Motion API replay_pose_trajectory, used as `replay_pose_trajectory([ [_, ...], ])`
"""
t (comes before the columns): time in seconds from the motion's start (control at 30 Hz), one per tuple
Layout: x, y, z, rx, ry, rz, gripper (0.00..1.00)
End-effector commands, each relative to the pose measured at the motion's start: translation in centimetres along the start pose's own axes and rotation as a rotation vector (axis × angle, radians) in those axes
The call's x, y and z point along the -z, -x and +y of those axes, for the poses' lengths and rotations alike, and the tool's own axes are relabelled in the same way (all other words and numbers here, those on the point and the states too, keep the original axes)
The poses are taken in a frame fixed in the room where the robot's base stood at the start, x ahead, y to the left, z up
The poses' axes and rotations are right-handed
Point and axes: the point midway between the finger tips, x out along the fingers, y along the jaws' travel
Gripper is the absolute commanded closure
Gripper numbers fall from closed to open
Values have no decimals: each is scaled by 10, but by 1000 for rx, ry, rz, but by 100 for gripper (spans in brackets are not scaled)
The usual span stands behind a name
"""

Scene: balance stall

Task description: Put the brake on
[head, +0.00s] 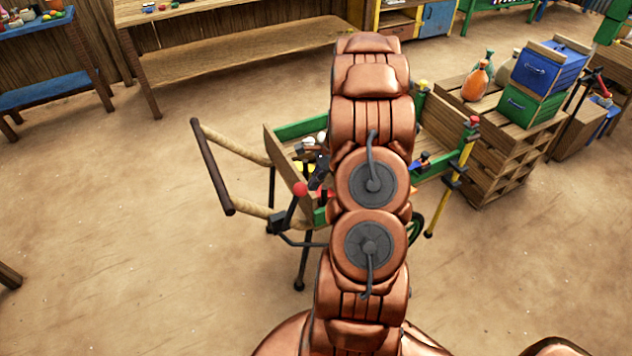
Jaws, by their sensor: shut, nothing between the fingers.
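A wooden handcart (285,150) with green-edged sides stands in the middle of the head view. Its brake lever is a dark bar with a red ball knob (299,189), tilted up to the right, at the handle end of the cart. Dark parts that look like my gripper (319,176) show just right of and above the knob, at the left edge of my arm. My gripper is shut and holds nothing; my arm hides most of it. Whether it touches the lever cannot be told. My arm also covers the cart's middle and most of its wheel.
The cart's push handle (212,165) sticks out to the left. Wooden crates (490,140) carrying jars and a green and a blue box stand close on the right. A wooden table (235,62) is at the back. The dirt floor at left is clear.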

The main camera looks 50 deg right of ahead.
Motion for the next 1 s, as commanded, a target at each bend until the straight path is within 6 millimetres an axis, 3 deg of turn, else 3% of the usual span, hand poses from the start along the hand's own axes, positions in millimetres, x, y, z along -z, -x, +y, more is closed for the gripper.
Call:
replay_pose_trajectory([
  [0.37,-17,2,3,11,6,76,100],
  [1.0,-93,-7,16,70,24,447,100],
])
